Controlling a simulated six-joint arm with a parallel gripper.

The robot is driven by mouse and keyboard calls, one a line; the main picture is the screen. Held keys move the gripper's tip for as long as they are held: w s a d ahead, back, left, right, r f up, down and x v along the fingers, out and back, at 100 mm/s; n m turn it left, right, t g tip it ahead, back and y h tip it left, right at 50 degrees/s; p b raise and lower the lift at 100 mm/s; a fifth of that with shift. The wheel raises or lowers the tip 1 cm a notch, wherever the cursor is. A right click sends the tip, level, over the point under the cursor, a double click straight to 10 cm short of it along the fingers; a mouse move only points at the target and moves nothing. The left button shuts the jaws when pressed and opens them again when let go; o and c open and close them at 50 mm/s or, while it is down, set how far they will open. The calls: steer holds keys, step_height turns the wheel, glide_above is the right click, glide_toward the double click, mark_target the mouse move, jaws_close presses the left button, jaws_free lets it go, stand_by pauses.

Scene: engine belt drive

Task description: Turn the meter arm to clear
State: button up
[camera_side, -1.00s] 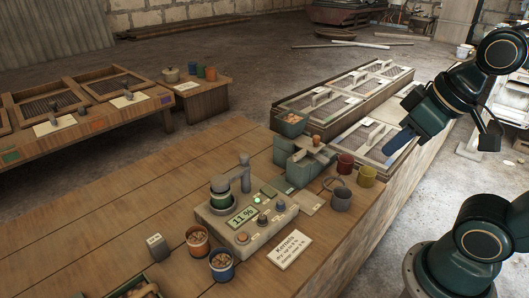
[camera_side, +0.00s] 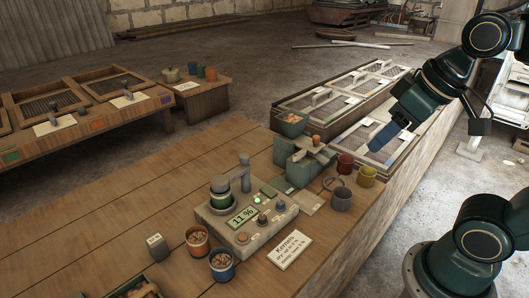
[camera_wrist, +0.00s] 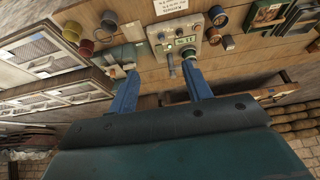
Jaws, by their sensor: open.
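The grey meter (camera_side: 222,228) stands on the wooden bench and its display reads 11 %. A green lamp on it is lit. In the wrist view the meter (camera_wrist: 185,42) lies ahead, with the grey arm (camera_wrist: 171,66) pointing towards me. My gripper (camera_side: 384,138) is open and empty, in the air to the right of the meter and well apart from it. Its two blue fingers (camera_wrist: 160,67) show spread in the wrist view.
A green press-like device (camera_side: 300,172), red and yellow cups (camera_side: 345,164) and a grey mug (camera_side: 341,199) stand between my gripper and the meter. Two cups of kernels (camera_side: 197,240) and a sign (camera_side: 289,248) lie near the meter. Screened trays (camera_side: 372,143) are behind.

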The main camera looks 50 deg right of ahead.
steer(key=w+r+g, duration=0.2)
steer(key=w+r, duration=0.2)
steer(key=w, duration=0.6)
steer(key=g, duration=0.3)
glide_above(244, 155)
step_height(244, 155, down, 11)
steer(key=shift+d+f, duration=0.1)
steer(key=shift+f, duration=0.05)
step_height(244, 155, down, 14)
steer(key=shift+r, duration=0.1)
steer(key=shift+c, duration=0.3)
jaws_close()
